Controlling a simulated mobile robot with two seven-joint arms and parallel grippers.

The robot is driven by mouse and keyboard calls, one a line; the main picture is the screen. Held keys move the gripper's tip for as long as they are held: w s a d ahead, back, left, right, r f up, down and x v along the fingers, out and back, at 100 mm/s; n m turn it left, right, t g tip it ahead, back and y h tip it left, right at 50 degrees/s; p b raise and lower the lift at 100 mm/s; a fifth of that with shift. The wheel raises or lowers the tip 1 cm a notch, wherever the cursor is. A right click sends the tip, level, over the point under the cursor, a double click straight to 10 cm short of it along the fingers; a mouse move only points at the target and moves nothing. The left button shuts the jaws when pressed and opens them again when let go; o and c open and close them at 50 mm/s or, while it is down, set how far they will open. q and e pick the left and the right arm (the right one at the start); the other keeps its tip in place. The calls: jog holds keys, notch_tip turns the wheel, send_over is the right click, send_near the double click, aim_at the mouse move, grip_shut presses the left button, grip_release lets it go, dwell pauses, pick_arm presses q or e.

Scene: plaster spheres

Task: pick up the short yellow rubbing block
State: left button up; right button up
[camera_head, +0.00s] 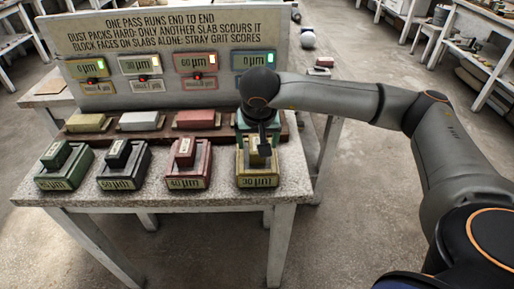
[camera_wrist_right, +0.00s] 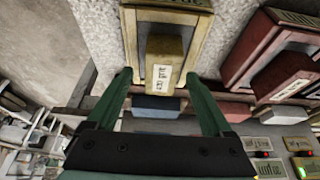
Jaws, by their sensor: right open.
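The short yellow rubbing block (camera_head: 257,160) sits on a yellow slab stand (camera_head: 258,182) at the right front of the speckled table. In the right wrist view the block (camera_wrist_right: 166,46) lies on the yellow slab (camera_wrist_right: 195,20), with a white label on its near end. My right gripper (camera_head: 262,146) points down over the block and partly hides it. In the wrist view its two green fingers (camera_wrist_right: 158,78) are apart and empty, with the block's labelled end in the gap between them. I cannot tell the remaining height. My left gripper is not in view.
A red slab with a block (camera_head: 186,150) stands close left; black (camera_head: 117,154) and green (camera_head: 57,154) ones stand farther left. Behind is a brown rack (camera_head: 150,133) with several coloured pieces, then a sign board (camera_head: 175,45) with lit displays. Floor right of the table is free.

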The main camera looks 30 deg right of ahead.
jog(key=shift+w+f, duration=0.25)
jog(key=shift+f, duration=0.45)
grip_shut()
jog(key=shift+r, duration=0.1)
